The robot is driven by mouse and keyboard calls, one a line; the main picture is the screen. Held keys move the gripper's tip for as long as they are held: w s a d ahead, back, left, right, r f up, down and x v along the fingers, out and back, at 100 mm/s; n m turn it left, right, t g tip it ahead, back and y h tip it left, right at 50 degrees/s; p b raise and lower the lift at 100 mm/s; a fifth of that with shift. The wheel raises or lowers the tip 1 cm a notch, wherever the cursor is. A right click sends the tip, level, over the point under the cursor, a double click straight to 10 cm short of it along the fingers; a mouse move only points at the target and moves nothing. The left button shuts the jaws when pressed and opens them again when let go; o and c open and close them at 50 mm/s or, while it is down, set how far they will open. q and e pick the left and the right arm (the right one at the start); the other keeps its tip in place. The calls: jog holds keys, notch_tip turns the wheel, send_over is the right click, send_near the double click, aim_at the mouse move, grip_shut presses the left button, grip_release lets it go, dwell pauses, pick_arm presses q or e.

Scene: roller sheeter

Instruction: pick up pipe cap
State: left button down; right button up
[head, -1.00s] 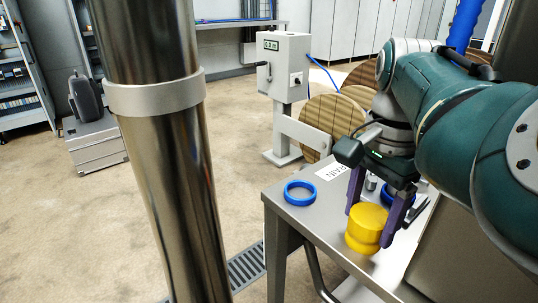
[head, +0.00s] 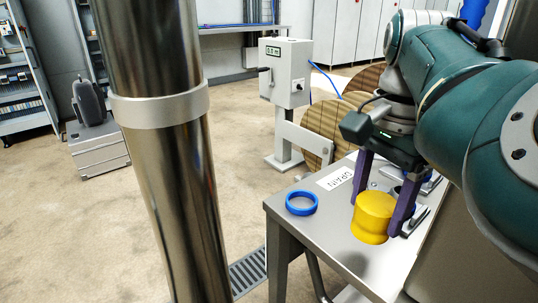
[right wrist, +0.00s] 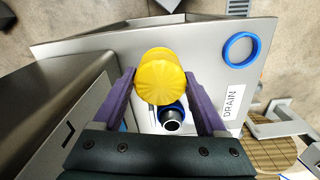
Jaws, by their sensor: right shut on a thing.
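The yellow pipe cap (head: 372,218) is between the purple fingers of my right gripper (head: 378,212), which is shut on it. The cap appears to hang a little above the steel table, with a dark shadow on the top below it. In the right wrist view the cap (right wrist: 160,78) sits between the fingertips (right wrist: 159,74), its ribbed yellow face showing. My left gripper is not in view.
A blue ring (head: 301,203) lies on the steel table (head: 335,228) beside the DRAIN label (head: 336,179). A pipe stub with a blue ring (right wrist: 172,120) shows below the cap in the wrist view. A tall metal column (head: 165,170) stands at left.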

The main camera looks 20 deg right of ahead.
notch_tip(320, 180, up, 10)
jog(key=shift+w+f+p, duration=0.1)
jog(key=shift+f+p, duration=0.05)
jog(key=shift+p, duration=0.7)
notch_tip(320, 180, up, 6)
jog(key=p, duration=0.3)
send_over(377, 200)
jog(key=shift+f, duration=0.15)
